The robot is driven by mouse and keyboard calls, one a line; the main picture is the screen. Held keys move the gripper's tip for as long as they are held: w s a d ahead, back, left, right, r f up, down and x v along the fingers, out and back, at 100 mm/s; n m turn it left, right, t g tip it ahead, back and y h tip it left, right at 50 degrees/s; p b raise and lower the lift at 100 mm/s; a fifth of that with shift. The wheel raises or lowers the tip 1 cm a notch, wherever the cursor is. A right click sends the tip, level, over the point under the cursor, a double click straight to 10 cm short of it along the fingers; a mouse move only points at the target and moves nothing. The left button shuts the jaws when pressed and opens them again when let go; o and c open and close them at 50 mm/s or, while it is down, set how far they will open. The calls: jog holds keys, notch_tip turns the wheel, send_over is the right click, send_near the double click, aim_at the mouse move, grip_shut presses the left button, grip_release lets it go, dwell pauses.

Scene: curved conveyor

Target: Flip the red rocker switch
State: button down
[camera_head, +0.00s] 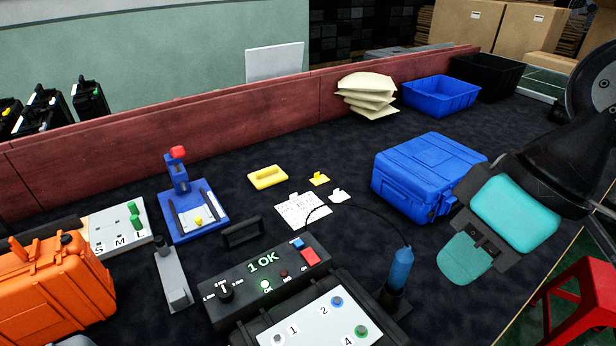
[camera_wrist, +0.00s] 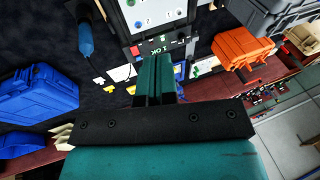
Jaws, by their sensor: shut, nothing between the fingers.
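A black control box (camera_head: 240,310) with a lit green "1 OK" display stands at the front middle in the head view. A red rocker switch (camera_head: 311,257) sits at the right end of its top, beside a small blue piece (camera_head: 298,243). I cannot tell which way the switch is tilted. In the wrist view the box's display (camera_wrist: 158,46) shows upside down beyond the fingertips. My gripper (camera_head: 463,260), with teal fingers, is shut and empty, to the right of the box and apart from it. Its closed fingers show in the wrist view (camera_wrist: 155,62).
A blue screwdriver-like tool (camera_head: 401,270) stands upright between box and gripper, with a thin black cable near it. A blue case (camera_head: 428,175) lies behind my gripper. A white numbered panel (camera_head: 320,318) is in front. An orange case (camera_head: 50,295) stands left.

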jog(key=w+a+f+n+h+b, duration=0.1)
jog(key=w+a+f+n+b, duration=0.3)
jog(key=w, duration=0.4)
jog(key=w+a+f+n+h+b, duration=0.1)
jog(key=w+a+f+n+b, duration=0.1)
jog(key=w+f+n, duration=0.45)
jog(key=n+t+h+b, duration=0.1)
jog(key=n+b, duration=0.3)
jog(key=n, duration=0.3)
send_over(308, 253)
jog(key=s, duration=0.2)
notch_tip(308, 253, down, 8)
jog(key=shift+w+d, duration=0.25)
jog(key=shift+d, duration=0.2)
jog(key=f, duration=0.4)
jog(key=w+f, duration=0.1)
jog(key=f, duration=0.4)
jog(key=a+f+p, duration=0.1)
jog(key=f, duration=0.3)
jog(key=shift+w+f, duration=0.2)
jog(key=shift+f, duration=0.2)
jog(key=shift+f, duration=0.3)
jog(key=shift+r, duration=0.1)
jog(key=shift+d, duration=0.1)
